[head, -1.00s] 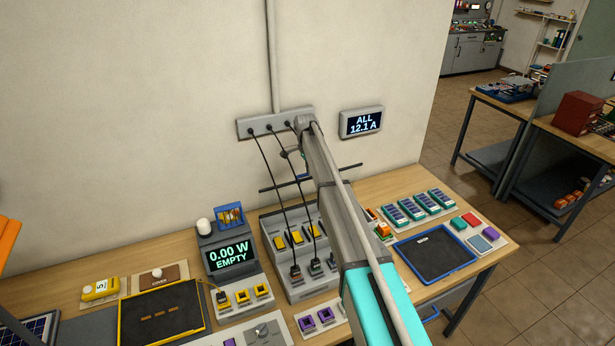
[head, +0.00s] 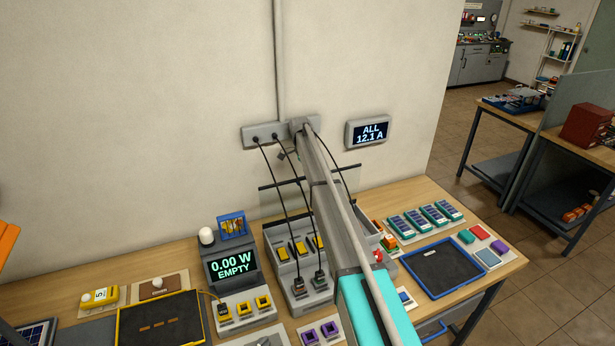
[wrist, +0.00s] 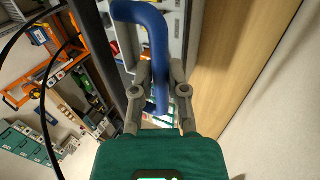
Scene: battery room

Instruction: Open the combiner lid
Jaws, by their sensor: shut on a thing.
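The combiner (head: 285,268) is a grey open-topped box at the back of the bench, with yellow switches and plugged black cables. Behind it, near the wall, a pale panel with a dark bar (head: 279,184) stands raised; it looks like the lid. My arm crosses in front and hides part of the panel and the box. In the wrist view my gripper (wrist: 160,75) is shut on a blue handle (wrist: 140,10), with one finger on each side. In the head view the gripper and handle are mostly hidden by the arm.
A wall display (head: 368,131) reads ALL 12.1 A. Black cables hang from the wall strip (head: 258,136) into the combiner, close to my arm. A display unit (head: 232,265) stands left. A dark blue-rimmed tray (head: 443,268) and several small modules lie right.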

